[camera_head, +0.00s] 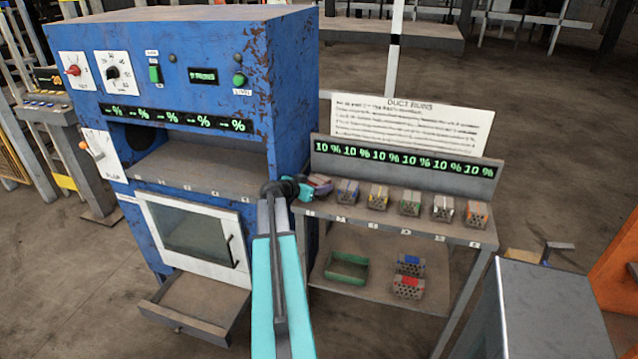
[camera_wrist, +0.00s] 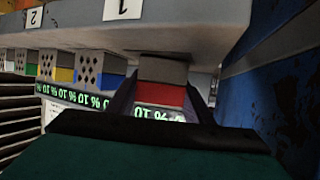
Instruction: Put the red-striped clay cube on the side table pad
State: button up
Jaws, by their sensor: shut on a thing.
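The red-striped clay cube (camera_wrist: 162,95), grey with a red band, sits between the two fingers of my gripper (camera_wrist: 165,108) in the wrist view. In the head view my gripper (camera_head: 304,189) is at the left end of the shelf's top row, shut on the cube (camera_head: 320,184), which is partly hidden by the fingers. I cannot tell whether the cube still touches the shelf. A grey table (camera_head: 552,305) stands at the lower right in the head view; I cannot make out a separate pad on it.
Several striped cubes, such as the blue one (camera_head: 347,191) and orange one (camera_head: 476,213), line the shelf (camera_head: 395,228) to the right. Below are a green tray (camera_head: 347,268) and two bricks (camera_head: 409,287). A blue machine (camera_head: 285,90) stands close on the left.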

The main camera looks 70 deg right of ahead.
jog(key=shift+f, duration=0.15)
dwell(0.3)
jog(key=o, duration=1)
jog(key=shift+o, duration=0.2)
jog(key=shift+w+a, duration=0.15)
jog(key=shift+a, duration=0.25)
jog(key=b+v, duration=0.3)
jog(key=v, duration=0.8)
jog(key=shift+r+b, duration=0.3)
jog(key=shift+b, duration=0.05)
